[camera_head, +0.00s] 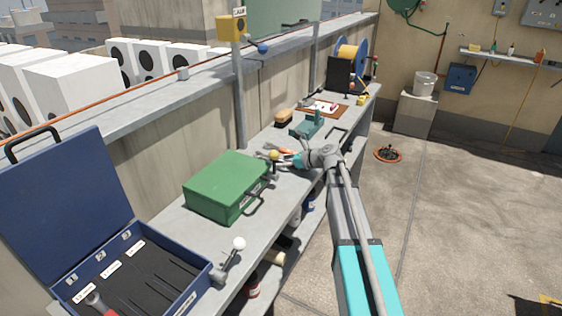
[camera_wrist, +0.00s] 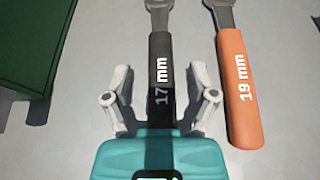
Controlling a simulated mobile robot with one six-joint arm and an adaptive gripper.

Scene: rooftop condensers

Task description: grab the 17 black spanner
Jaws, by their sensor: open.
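The black spanner (camera_wrist: 160,65) lies on the grey bench top in the wrist view, its handle printed "17 mm" and its metal end at the top edge. My gripper (camera_wrist: 160,85) is open, with one finger on each side of the black handle. I cannot tell whether the fingers touch it. The lower end of the handle is hidden behind the gripper's teal body. An orange spanner (camera_wrist: 238,85) marked "19 mm" lies to the right, just outside the right finger. In the head view my gripper (camera_head: 287,158) is low over the bench, right of the green case.
The green case (camera_head: 225,183) stands close on the left; its edge also shows in the wrist view (camera_wrist: 35,45). An open blue toolbox (camera_head: 150,275) is at the near end. A brush (camera_head: 284,117), a teal vice (camera_head: 308,124) and a cable reel (camera_head: 352,58) stand farther along.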

